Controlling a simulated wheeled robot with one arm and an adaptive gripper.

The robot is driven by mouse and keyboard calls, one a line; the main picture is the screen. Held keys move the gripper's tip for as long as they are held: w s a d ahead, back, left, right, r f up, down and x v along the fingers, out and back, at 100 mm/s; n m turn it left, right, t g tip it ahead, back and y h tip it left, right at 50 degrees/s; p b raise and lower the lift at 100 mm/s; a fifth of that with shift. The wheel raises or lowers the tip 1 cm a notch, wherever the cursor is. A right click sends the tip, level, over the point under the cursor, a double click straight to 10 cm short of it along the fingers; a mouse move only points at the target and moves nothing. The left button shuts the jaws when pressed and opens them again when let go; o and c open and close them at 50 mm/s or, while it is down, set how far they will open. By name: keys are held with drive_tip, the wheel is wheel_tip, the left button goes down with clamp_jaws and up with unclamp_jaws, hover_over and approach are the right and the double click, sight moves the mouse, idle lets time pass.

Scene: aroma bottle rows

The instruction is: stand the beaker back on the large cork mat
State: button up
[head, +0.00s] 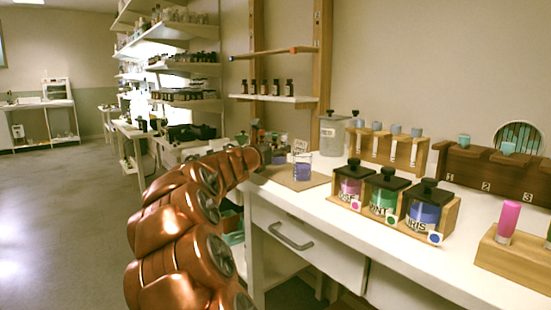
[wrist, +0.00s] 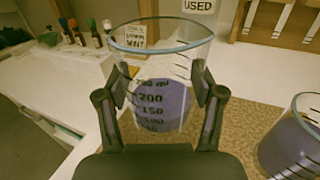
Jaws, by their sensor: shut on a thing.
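My gripper (wrist: 158,92) is shut on a clear glass beaker (wrist: 160,100) with blue-violet liquid and black volume marks. The beaker looks close to upright between the fingers in the wrist view. Its base is partly hidden by my gripper, so I cannot tell whether it touches anything. The cork mat (wrist: 235,128) lies behind and to the right of it; the mat also shows on the counter in the head view (head: 290,182). My gripper is at the mat's left side in the head view (head: 268,152).
A second beaker (wrist: 292,145) with similar liquid is on the mat, to the right; it also shows in the head view (head: 303,168). Small bottles (wrist: 85,32) and a sign (wrist: 133,38) stand behind. Lidded jars (head: 385,193) in a wooden rack are further right.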

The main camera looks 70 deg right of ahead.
drive_tip(key=shift+f, duration=0.6)
drive_tip(key=shift+f, duration=0.1)
drive_tip(key=o, duration=1.4)
drive_tip(key=shift+c, duration=0.2)
drive_tip(key=shift+a, duration=0.15)
drive_tip(key=a, duration=0.4)
drive_tip(key=w+a+p, duration=0.1)
drive_tip(key=a, duration=0.2)
drive_tip(key=a+p, duration=0.1)
drive_tip(key=a, duration=0.3)
drive_tip(key=shift+w+a, duration=0.3)
